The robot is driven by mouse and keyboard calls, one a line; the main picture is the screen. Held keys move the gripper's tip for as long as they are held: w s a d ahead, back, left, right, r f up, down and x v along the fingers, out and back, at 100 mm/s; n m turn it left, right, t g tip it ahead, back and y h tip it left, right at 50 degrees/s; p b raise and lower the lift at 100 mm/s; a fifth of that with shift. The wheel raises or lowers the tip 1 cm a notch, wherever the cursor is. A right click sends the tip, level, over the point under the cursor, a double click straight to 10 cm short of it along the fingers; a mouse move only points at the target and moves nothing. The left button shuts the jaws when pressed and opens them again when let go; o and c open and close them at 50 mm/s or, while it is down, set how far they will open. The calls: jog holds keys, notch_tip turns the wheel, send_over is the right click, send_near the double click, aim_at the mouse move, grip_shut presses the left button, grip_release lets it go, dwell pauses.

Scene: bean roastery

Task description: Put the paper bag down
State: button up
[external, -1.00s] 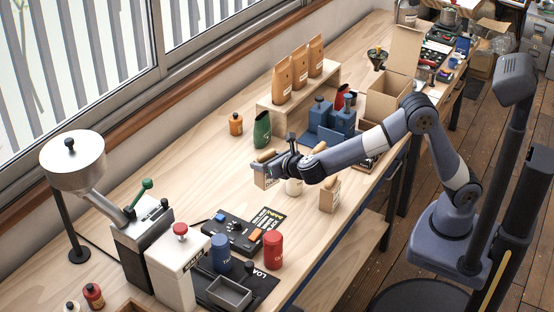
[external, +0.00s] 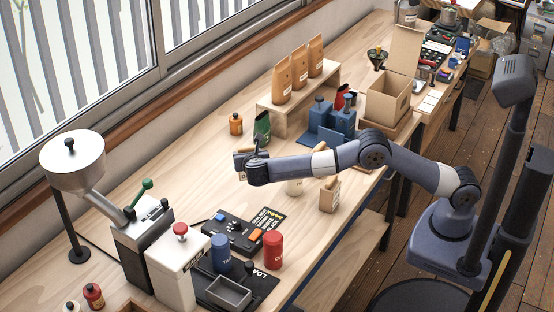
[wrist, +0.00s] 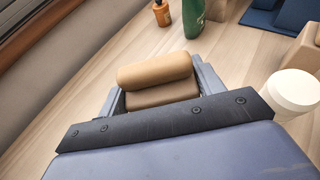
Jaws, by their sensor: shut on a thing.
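The paper bag (wrist: 155,72) is tan with a rolled top. It sits between the two fingers of my gripper (wrist: 160,92) in the wrist view, and the gripper is shut on it. In the external view my gripper (external: 246,160) is over the left-middle of the bench, and only a small labelled part of the bag (external: 241,176) shows beside it. The arm end hides the rest. I cannot tell whether the bag's bottom touches the bench.
A green container (external: 262,127) and an orange bottle (external: 236,124) stand behind my gripper. A white cup (external: 294,187) and another small paper bag (external: 330,197) stand to its right. A black control box (external: 232,233) is in front. Bare bench (external: 185,172) lies to the left.

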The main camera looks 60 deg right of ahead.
notch_tip(320, 180, down, 8)
jog(key=shift+f+p, duration=0.25)
jog(key=shift+p, duration=0.3)
jog(key=shift+f, duration=0.25)
jog(key=o, duration=1)
jog(key=shift+r, duration=0.1)
jog(key=shift+r, duration=0.25)
jog(key=b+v, duration=0.2)
jog(key=v, duration=1)
